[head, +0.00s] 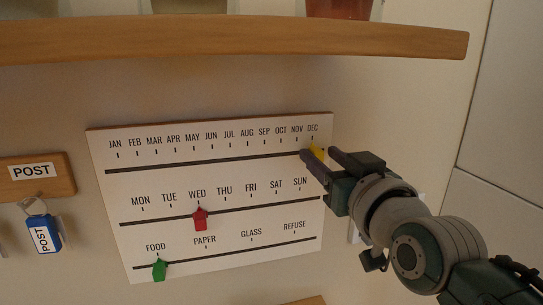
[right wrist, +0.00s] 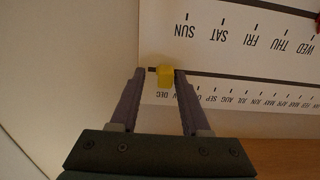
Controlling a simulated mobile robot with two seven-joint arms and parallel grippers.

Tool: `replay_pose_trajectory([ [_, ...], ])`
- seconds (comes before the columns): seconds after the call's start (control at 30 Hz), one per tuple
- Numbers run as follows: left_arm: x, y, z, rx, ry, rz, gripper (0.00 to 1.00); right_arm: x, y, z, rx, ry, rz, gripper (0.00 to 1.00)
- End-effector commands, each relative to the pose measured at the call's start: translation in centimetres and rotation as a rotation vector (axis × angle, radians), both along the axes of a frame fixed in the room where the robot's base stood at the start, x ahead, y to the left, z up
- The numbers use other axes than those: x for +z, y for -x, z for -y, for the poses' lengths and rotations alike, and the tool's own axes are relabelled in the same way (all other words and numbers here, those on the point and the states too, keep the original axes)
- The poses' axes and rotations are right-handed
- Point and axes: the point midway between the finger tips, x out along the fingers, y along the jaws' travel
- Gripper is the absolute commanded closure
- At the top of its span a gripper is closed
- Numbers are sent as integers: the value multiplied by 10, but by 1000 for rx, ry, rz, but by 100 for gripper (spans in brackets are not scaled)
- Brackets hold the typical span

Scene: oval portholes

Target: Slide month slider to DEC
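The calendar board (head: 215,178) is a white panel on the wall with three dark slots. The yellow month slider (head: 317,152) sits at the right end of the top slot, just below the DEC mark. It also shows in the right wrist view (right wrist: 165,77), close to the DEC label. My right gripper (head: 319,153) is at the slider with one finger on each side. In the right wrist view a gap shows between the slider and the left finger; the right finger is very close, and I cannot tell if it touches. My left gripper is not in view.
A red slider (head: 200,218) is under WED and a green slider (head: 159,269) is under FOOD. A wooden shelf (head: 230,37) runs above the board with pots on it. A POST key holder (head: 35,178) with a blue-tagged key (head: 42,233) hangs at left.

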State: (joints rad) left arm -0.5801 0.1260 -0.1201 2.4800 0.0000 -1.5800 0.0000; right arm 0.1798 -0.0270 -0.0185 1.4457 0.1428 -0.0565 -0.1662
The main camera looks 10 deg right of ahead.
Motion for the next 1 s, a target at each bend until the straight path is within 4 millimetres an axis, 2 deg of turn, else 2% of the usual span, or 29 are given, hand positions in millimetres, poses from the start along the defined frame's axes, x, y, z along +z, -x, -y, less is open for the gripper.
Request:
replay_pose_trajectory([
  [0.27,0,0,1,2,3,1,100,0,0,-1,2,0,0,48],
  [0.43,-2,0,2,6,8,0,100,-2,10,-1,3,-1,-1,48],
  [0.8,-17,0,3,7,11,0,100,-3,70,1,1,-1,-2,48],
  [1.0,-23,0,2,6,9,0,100,-2,93,2,1,0,-1,48],
])
